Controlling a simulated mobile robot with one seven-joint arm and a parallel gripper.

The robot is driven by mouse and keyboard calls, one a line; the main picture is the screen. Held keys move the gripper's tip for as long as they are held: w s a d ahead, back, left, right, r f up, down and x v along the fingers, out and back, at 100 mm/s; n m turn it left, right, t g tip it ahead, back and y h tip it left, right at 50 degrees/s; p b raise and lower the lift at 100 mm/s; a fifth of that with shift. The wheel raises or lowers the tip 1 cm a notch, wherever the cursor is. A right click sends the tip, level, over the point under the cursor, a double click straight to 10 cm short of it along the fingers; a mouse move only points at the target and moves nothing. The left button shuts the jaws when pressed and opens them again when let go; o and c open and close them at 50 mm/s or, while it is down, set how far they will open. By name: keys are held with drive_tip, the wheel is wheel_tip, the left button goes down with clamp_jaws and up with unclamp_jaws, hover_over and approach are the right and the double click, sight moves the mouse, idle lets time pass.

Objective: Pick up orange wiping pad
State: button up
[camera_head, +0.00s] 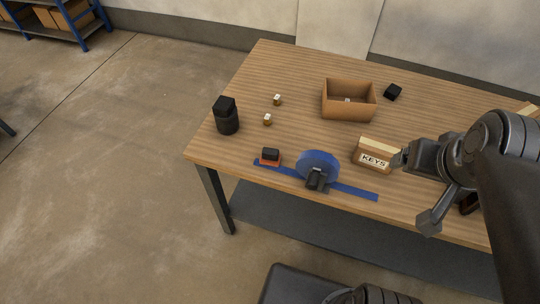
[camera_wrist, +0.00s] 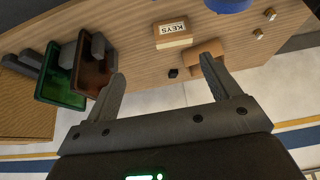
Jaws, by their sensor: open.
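The orange wiping pad (camera_head: 270,162) lies near the table's front edge in the head view, left of the blue disc. It has an orange base with a black block on top. I cannot make it out in the wrist view. My gripper (camera_head: 402,159) is over the right part of the table, beside the KEYS box and well to the right of the pad. In the wrist view my gripper (camera_wrist: 163,73) has its two fingers spread, with nothing between them.
A blue disc (camera_head: 318,163) on a blue strip (camera_head: 356,192) stands right of the pad. The KEYS box (camera_head: 373,159), open cardboard box (camera_head: 348,112), black canister (camera_head: 227,117) and small black block (camera_head: 392,92) also occupy the table. Green (camera_wrist: 62,88) and brown bins (camera_wrist: 92,78) show in the wrist view.

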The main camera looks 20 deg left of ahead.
drive_tip(key=n+g, duration=0.2)
drive_tip(key=g, duration=0.4)
hover_over(270, 152)
drive_tip(key=d, duration=0.1)
wheel_tip(270, 152, down, 18)
drive_tip(key=shift+r, duration=0.2)
drive_tip(key=shift+a+f, duration=0.2)
drive_tip(key=shift+f, duration=0.1)
wheel_tip(270, 152, down, 5)
drive_tip(key=shift+f, duration=0.1)
drive_tip(key=shift+a+f, duration=0.15)
drive_tip(key=shift+f, duration=1.15)
drive_tip(key=shift+a+f, duration=0.15)
drive_tip(key=shift+f, duration=1.15)
